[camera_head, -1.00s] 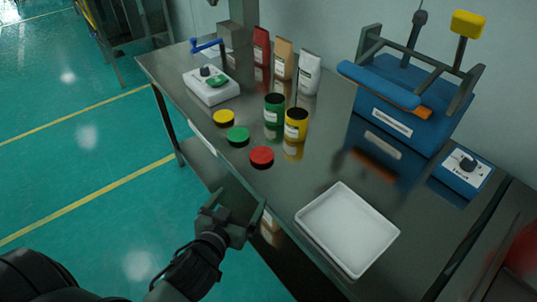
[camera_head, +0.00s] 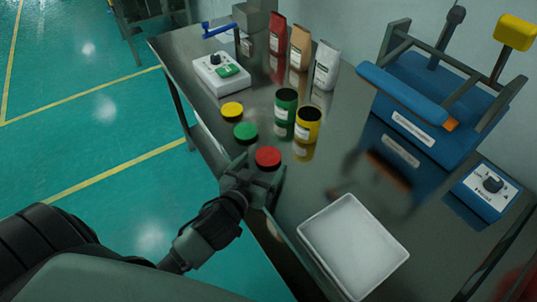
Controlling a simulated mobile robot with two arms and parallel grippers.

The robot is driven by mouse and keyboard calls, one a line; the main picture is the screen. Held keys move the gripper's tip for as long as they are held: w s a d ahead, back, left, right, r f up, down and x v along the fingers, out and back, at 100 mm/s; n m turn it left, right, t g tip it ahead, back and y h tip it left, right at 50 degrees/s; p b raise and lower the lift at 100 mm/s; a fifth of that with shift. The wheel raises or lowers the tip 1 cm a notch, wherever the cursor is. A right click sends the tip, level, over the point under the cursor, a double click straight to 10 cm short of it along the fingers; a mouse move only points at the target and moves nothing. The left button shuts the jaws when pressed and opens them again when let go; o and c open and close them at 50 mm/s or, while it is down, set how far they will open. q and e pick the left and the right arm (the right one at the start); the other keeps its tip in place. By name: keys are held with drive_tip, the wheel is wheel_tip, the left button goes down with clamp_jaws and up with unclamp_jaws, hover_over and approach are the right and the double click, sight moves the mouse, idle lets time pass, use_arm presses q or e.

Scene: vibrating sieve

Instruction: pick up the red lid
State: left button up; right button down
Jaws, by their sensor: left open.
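The red lid (camera_head: 268,156) lies flat on the dark metal table (camera_head: 335,170), near its front edge. My left gripper (camera_head: 262,170) is at the near side of the red lid, with its fingers spread open. The fingers seem to reach up to the lid's near side; I cannot tell whether they touch it. The gripper holds nothing. My right gripper does not show.
A green lid (camera_head: 245,131) and a yellow lid (camera_head: 232,110) lie just beyond the red one. A green jar (camera_head: 286,106) and a yellow jar (camera_head: 307,124) stand behind. A white tray (camera_head: 354,246) sits to the right. A blue machine (camera_head: 425,100) stands at the back right.

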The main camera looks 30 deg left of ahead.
sight(267, 157)
use_arm(q)
drive_tip(key=x, duration=0.2)
drive_tip(key=shift+w+a+f, duration=0.1)
drive_tip(key=shift+w+a, duration=0.05)
drive_tip(key=shift+w, duration=0.4)
drive_tip(key=c, duration=1.4)
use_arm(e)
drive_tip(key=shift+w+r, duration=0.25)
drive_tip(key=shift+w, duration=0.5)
